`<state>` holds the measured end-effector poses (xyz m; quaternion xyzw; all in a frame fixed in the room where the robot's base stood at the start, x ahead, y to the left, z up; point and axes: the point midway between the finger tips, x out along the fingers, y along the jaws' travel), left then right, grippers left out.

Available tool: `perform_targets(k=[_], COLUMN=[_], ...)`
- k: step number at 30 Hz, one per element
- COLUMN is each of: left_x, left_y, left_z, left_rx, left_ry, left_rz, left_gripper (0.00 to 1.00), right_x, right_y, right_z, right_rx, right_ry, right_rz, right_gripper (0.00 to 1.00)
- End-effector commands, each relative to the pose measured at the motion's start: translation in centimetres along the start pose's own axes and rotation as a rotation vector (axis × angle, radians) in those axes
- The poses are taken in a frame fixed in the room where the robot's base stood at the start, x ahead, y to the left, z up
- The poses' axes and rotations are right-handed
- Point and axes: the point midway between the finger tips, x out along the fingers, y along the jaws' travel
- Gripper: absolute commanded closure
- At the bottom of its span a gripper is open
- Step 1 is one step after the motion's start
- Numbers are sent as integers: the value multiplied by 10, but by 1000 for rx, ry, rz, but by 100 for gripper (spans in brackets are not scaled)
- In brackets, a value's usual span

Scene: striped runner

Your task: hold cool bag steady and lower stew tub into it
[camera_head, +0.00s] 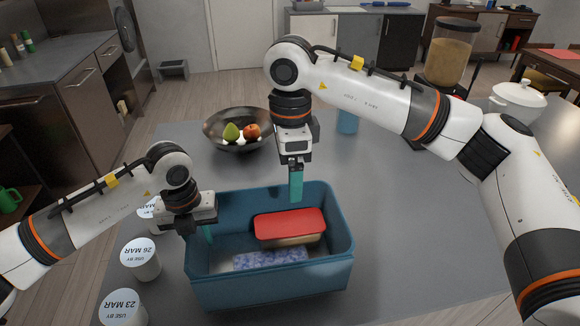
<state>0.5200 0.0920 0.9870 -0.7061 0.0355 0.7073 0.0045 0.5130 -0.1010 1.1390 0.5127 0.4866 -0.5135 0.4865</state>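The cool bag (270,295) is a blue, open-topped box standing upright on the grey table. Inside it, a tub with a red lid (290,223) and pale sides sits toward the back right; I take it for the stew tub. My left gripper (202,234) is at the bag's left wall, with one teal finger inside the rim; the other finger is hidden. It appears shut on that wall. My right gripper (296,186) points down above the bag, just behind the red lid. Its teal fingers show edge-on, so their gap is hidden. It does not appear to hold the tub.
A blue patterned pack (271,260) lies in the bag in front of the tub. White date-labelled pots (140,258) stand left of the bag. A dark fruit bowl (238,140) is behind it. A white pot (517,98) stands far right. The table right of the bag is clear.

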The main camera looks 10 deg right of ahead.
Motion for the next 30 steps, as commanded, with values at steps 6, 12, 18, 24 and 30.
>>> perform_targets(k=[6,12,18,24,30], left_x=[0,-9,-48,-89,-114], left_y=[0,-1,0,0,0], left_z=[0,-1,-1,-1,0], left_rx=[-3,-3,-1,-2,-2], left_ry=[1,3,6,4,2], left_rz=[-1,-1,0,0,0], left_gripper=[67,67,67,67,67], right_x=[0,0,0,0,0], right_y=[0,0,0,0,0], right_z=[0,0,0,0,0], right_rx=[0,0,0,0,0], right_ry=[0,0,0,0,0], right_rz=[0,0,0,0,0], right_gripper=[12,12,12,12,12])
